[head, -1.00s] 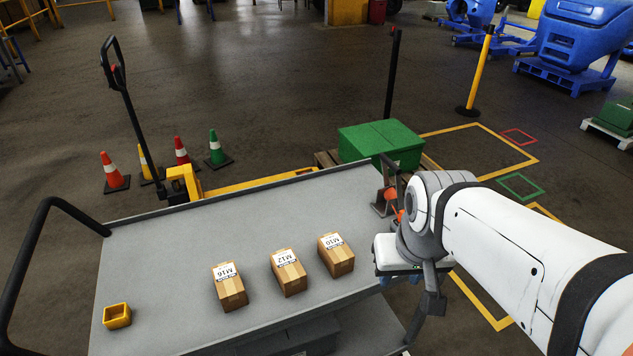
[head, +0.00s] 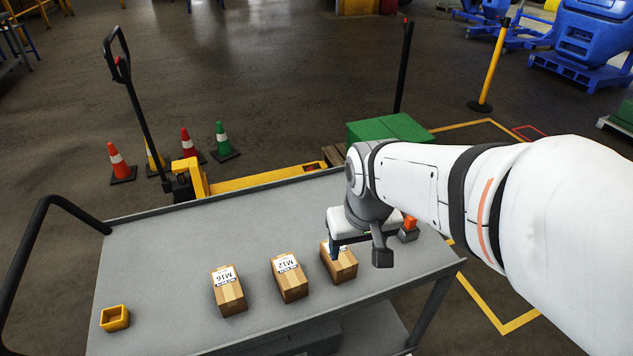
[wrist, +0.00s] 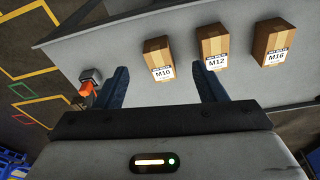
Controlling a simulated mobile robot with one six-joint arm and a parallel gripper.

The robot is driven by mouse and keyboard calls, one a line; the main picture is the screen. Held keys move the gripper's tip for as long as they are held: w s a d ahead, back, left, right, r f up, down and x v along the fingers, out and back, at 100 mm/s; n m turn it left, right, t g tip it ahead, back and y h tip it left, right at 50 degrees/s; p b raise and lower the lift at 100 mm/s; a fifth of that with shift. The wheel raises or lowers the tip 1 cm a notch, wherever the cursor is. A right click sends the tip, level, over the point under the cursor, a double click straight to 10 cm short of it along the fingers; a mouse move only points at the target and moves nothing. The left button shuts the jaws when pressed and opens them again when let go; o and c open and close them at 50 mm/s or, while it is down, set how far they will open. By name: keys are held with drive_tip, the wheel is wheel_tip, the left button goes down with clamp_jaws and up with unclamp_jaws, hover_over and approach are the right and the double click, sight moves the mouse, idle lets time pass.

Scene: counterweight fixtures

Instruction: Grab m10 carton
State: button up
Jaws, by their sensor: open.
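The M10 carton (head: 342,266) is a small brown box with a white label, standing at the right end of a row on the grey cart top (head: 170,290). In the head view my arm and gripper partly cover its label. In the wrist view the M10 carton (wrist: 158,58) shows fully, beyond the fingertips and in the gap between them. My gripper (wrist: 166,78) is open and empty, with its two dark blue fingers apart. In the head view my gripper (head: 345,242) is over the far side of the carton. Contact is not visible.
The M12 carton (head: 290,279) and M16 carton (head: 229,291) stand left of M10, with gaps between. A yellow open box (head: 115,318) sits at the cart's left end. A grey fixture with an orange part (wrist: 90,82) is beside the left finger in the wrist view.

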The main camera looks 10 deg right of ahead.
drive_tip(key=shift+o, duration=1.3)
drive_tip(key=w+f+n+g+p, duration=0.1)
drive_tip(key=w+f, duration=0.3)
drive_tip(key=w, duration=0.3)
drive_tip(key=shift+w+f+p, duration=0.15)
drive_tip(key=shift+f+p, duration=0.25)
drive_tip(key=shift+n+g, duration=0.6)
drive_tip(key=w+f, duration=0.1)
drive_tip(key=f, duration=0.1)
drive_tip(key=w+f, duration=0.1)
drive_tip(key=f, duration=0.1)
drive_tip(key=w+f+p, duration=0.1)
drive_tip(key=w+f, duration=0.1)
drive_tip(key=shift+w, duration=0.1)
drive_tip(key=shift+w+f, duration=0.15)
drive_tip(key=shift+f, duration=0.25)
drive_tip(key=shift+f+p, duration=0.6)
drive_tip(key=shift+f, duration=3.35)
drive_tip(key=c, duration=1.2)
drive_tip(key=shift+c, duration=0.6)
drive_tip(key=shift+r, duration=0.15)
